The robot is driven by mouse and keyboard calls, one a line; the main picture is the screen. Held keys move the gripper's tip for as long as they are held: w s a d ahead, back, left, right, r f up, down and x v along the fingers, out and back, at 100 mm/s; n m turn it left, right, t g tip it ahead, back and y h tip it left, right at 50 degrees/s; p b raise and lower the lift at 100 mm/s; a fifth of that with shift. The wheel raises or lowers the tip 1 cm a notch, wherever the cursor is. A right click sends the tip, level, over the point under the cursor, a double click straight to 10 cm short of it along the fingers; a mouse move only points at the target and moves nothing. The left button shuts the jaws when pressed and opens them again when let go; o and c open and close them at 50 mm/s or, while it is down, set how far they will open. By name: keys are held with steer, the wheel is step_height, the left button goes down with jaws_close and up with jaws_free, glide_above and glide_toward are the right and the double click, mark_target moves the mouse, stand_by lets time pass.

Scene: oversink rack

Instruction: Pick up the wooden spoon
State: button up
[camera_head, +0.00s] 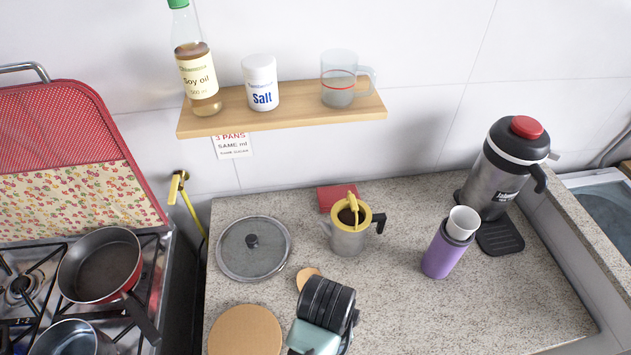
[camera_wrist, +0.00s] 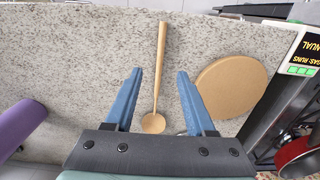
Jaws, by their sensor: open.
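The wooden spoon (camera_wrist: 162,60) lies on the speckled countertop, its handle pointing up in the wrist view and its round bowl near the bottom. In the head view only the tan bowl (camera_head: 308,277) shows, just beyond my arm; the handle is hidden. My gripper (camera_wrist: 159,75) is open and empty, with its two blue fingers on either side of the spoon in the wrist view. I cannot tell how high the fingertips are above the counter. In the head view my fingers are hidden behind my wrist.
A round wooden board (camera_head: 245,331) lies close left of my arm. A glass lid (camera_head: 253,248), a yellow-topped moka pot (camera_head: 348,240) and a purple flask (camera_head: 444,253) stand around. The stove with a red pan (camera_head: 101,265) is left. The right front counter is clear.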

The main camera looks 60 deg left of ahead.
steer(key=shift+a+f+p, duration=0.15)
steer(key=shift+f+p, duration=0.4)
steer(key=shift+f, duration=3.3)
steer(key=shift+c, duration=0.3)
jaws_close()
